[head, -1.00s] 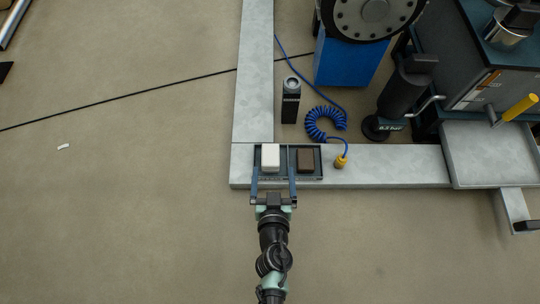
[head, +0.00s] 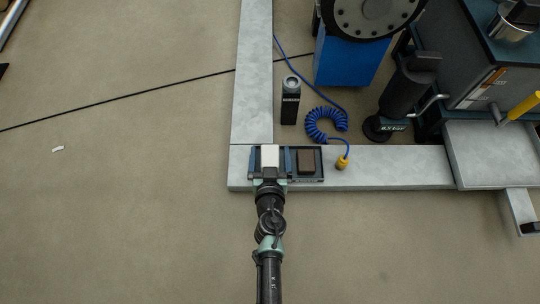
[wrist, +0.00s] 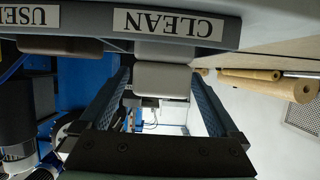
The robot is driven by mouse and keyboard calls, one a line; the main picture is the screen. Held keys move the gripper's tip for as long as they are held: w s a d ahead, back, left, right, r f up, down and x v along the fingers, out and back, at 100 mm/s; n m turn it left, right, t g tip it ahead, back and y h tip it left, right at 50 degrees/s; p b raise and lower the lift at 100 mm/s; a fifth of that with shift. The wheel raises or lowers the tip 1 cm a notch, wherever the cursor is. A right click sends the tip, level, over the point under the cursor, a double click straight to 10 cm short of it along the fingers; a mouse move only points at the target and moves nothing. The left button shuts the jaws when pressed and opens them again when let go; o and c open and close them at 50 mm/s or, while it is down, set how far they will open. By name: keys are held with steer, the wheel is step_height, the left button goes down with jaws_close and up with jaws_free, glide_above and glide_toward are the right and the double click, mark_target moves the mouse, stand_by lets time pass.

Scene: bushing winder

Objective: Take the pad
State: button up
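The white pad (head: 270,156) sits in the left part of a small dark tray (head: 322,166) on a grey beam. In the wrist view the pad (wrist: 163,80) shows by the tray's CLEAN label (wrist: 170,25), which appears upside down. My gripper (head: 270,163) is open, with one finger on each side of the pad. In the wrist view there are gaps between the pad and both fingers of my gripper (wrist: 165,88). A brown pad (head: 306,161) lies in the tray's right part; the label at that side reads USED (wrist: 28,14).
Right of the tray are a yellow-brown fitting (head: 342,163) and a blue coiled hose (head: 322,124). A black canister (head: 290,100) stands behind the tray. A grey metal tray (head: 492,155) is at the right. The floor on the left is mostly clear.

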steer(key=c, duration=1.4)
